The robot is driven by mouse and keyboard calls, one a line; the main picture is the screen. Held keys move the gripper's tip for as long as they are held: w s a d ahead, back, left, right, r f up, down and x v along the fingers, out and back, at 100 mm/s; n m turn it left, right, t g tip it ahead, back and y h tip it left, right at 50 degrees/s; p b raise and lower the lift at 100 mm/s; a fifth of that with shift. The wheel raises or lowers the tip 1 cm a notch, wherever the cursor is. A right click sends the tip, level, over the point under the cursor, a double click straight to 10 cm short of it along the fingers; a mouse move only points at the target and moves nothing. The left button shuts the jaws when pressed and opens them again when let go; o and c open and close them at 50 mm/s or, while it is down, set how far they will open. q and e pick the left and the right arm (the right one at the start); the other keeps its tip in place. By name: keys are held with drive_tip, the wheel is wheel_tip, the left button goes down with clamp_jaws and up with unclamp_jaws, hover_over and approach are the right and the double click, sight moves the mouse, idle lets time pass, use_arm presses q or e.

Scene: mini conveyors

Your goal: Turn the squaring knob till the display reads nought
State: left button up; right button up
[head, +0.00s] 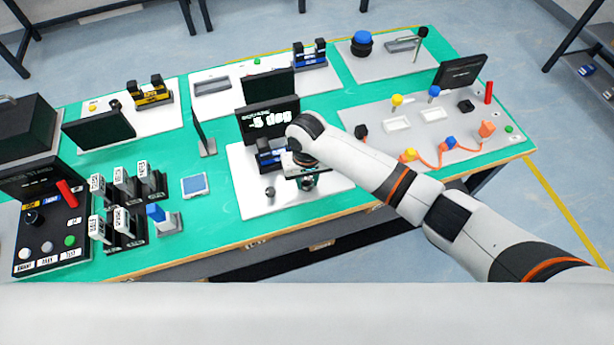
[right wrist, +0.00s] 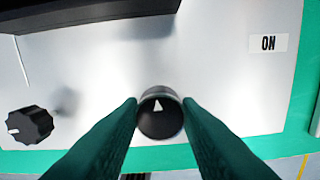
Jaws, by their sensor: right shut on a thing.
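The display (head: 270,120) stands on the white middle panel in the head view and reads "SQUARE -5 deg". In the right wrist view a round black knob (right wrist: 160,117) with a white pointer mark sits between the fingers of my right gripper (right wrist: 160,112), which is shut on it. The pointer points up in that view, tilted slightly left. In the head view my right gripper (head: 307,178) is at the front of the white panel (head: 245,200) and hides most of the knob. My left gripper is in neither view.
A second black ridged knob (right wrist: 30,125) is at the left of the panel, clear of my fingers; it also shows in the head view (head: 270,192). A blue and black block (head: 267,155) stands beside my gripper.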

drive_tip(key=n+p, duration=0.2)
drive_tip(key=n, duration=0.1)
drive_tip(key=shift+r, duration=0.2)
drive_tip(key=n+p, duration=0.1)
drive_tip(key=n, duration=0.3)
drive_tip(key=shift+n, duration=0.3)
drive_tip(key=n+p, duration=0.1)
drive_tip(key=n, duration=0.2)
drive_tip(key=shift+w+f+n, duration=0.1)
drive_tip(key=shift+n, duration=0.2)
drive_tip(key=n, duration=0.4)
drive_tip(key=shift+n, duration=0.3)
drive_tip(key=n, duration=0.8)
drive_tip(key=shift+a, duration=0.1)
drive_tip(key=n+b, duration=0.1)
drive_tip(key=n, duration=0.3)
drive_tip(key=shift+n, duration=0.3)
drive_tip(key=shift+n+b, duration=0.85)
drive_tip(key=shift+n, duration=1.45)
